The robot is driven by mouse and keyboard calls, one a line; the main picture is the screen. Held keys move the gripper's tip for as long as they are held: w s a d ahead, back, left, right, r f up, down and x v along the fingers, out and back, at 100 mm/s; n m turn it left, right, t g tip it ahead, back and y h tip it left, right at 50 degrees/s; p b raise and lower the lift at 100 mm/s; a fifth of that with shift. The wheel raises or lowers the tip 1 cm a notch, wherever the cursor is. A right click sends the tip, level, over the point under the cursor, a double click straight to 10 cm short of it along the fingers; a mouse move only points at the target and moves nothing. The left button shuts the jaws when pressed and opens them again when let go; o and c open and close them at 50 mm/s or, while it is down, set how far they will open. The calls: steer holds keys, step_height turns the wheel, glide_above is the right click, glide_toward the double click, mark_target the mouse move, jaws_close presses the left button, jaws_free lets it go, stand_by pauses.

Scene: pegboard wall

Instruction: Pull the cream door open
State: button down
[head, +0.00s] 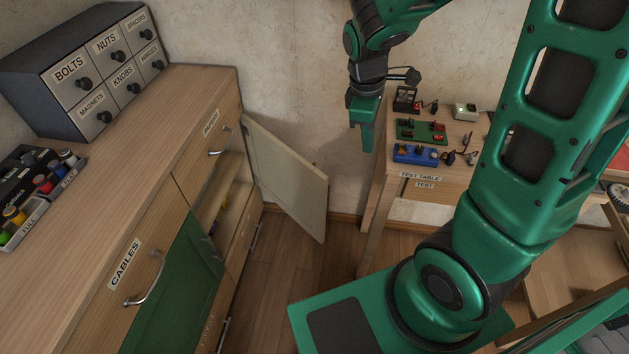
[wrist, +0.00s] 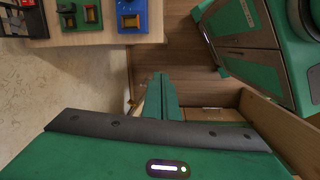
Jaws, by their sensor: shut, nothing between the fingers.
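The cream door (head: 285,178) stands swung well out from the wooden cabinet in the head view, hinged at the far end. The compartment behind it (head: 215,195) is exposed. My gripper (head: 364,140) hangs to the right of the door and above it, apart from it, near the test table. It is shut and empty. In the wrist view my gripper's fingers (wrist: 161,98) are together, pointing down toward the floor. A pale strip beside the fingers may be the door, but I cannot tell. The door's handle is not visible.
The wooden cabinet (head: 150,130) has a green door (head: 178,290) and drawers with metal handles. A test table (head: 410,178) with electronic boards stands to the right, close to my gripper. Wooden floor (head: 285,260) is free between cabinet and table.

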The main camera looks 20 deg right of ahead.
steer(key=w+a+f+n, duration=0.5)
steer(key=a+f+n, duration=0.2)
steer(key=a, duration=0.2)
steer(key=n+t, duration=0.1)
steer(key=n, duration=0.5)
glide_toward(315, 181)
steer(key=s+a+f, duration=0.3)
steer(key=s+f, duration=0.1)
steer(key=f, duration=0.2)
steer(key=shift+h, duration=0.4)
steer(key=shift+w+d, duration=0.3)
steer(key=shift+d, duration=0.3)
steer(key=shift+w+d, duration=0.3)
steer(key=shift+d, duration=0.3)
steer(key=shift+w+d, duration=0.35)
steer(key=shift+d, duration=0.25)
